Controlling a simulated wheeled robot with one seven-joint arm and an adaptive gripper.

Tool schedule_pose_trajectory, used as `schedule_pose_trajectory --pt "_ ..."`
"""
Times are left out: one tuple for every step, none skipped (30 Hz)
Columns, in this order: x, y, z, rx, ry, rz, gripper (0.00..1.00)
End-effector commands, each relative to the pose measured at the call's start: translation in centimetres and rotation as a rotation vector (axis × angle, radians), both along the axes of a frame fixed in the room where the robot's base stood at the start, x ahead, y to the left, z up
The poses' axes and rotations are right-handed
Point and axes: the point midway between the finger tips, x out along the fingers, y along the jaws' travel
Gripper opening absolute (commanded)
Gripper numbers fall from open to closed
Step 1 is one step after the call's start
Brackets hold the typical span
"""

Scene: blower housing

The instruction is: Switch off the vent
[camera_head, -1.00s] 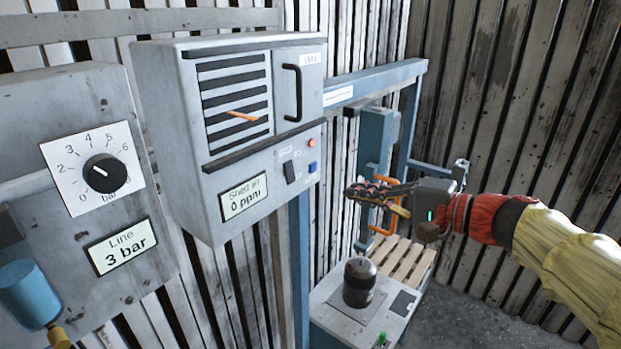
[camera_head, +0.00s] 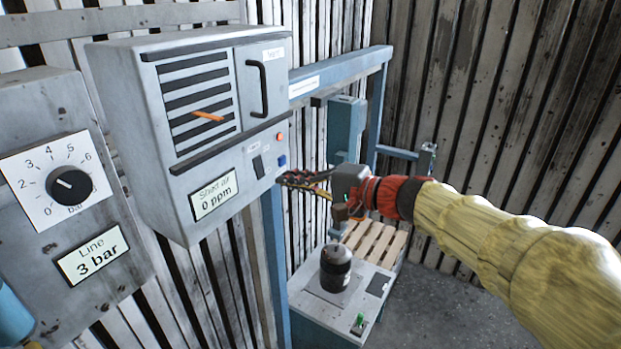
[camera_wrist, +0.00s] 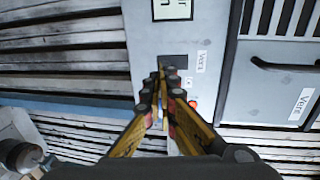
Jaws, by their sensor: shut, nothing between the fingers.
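The grey vent unit (camera_head: 150,110) hangs on the wall in the head view, with louvres and an orange strip. Its black rocker switch (camera_head: 258,166) is on the lower right of the front. In the wrist view the dark switch (camera_wrist: 173,61) sits beside a "Vent" label, its lower part hidden by my fingers. My gripper (camera_head: 281,178) is shut and empty, pointing at the panel just right of and below the switch. In the wrist view my fingertips (camera_wrist: 168,72) overlap the switch's edge; I cannot tell whether they touch it. The switch's tilt is unclear.
A blue button (camera_head: 281,160) and an orange-red lamp (camera_head: 279,136) are close to my fingers. A black handle (camera_head: 257,88) sticks out above. The display (camera_head: 214,194) reads 0 ppm. A pressure dial (camera_head: 68,186) is at left; a bench with a dark cylinder (camera_head: 335,268) stands below.

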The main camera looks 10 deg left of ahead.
Motion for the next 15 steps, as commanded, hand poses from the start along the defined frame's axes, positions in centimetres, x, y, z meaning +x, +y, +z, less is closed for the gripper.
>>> schedule_pose_trajectory --pt "0.3 1.0 0.0 0.0 0.002 0.003 0.0" --pt "0.5 1.5 -0.1 0.0 0.002 0.004 0.0" --pt "0.8 2.0 -0.2 -0.001 0.003 0.003 0.0" --pt "0.9 2.4 -0.4 -0.001 0.003 0.003 0.0" --pt "1.0 2.8 -0.4 -0.001 0.003 0.003 0.0" --pt "1.2 3.2 -0.5 0.0 0.003 0.002 0.0" --pt "1.4 3.5 -0.5 0.0 0.002 0.002 0.0" --pt "1.5 3.7 -0.6 0.0 0.001 0.001 0.0" --pt "1.6 4.0 -0.7 -0.001 0.001 0.001 0.0" --pt "1.7 4.2 -0.7 -0.001 0.001 0.001 0.0" --pt "1.8 4.3 -0.8 -0.001 0.001 0.001 0.0" --pt "1.8 4.5 -0.8 0.0 0.001 0.0 0.0" --pt "1.9 4.5 -0.8 0.0 0.001 0.0 0.0" --pt "1.9 4.6 -0.9 0.0 0.001 0.0 0.0" --pt "1.9 4.6 -0.9 0.0 0.001 -0.001 0.0"
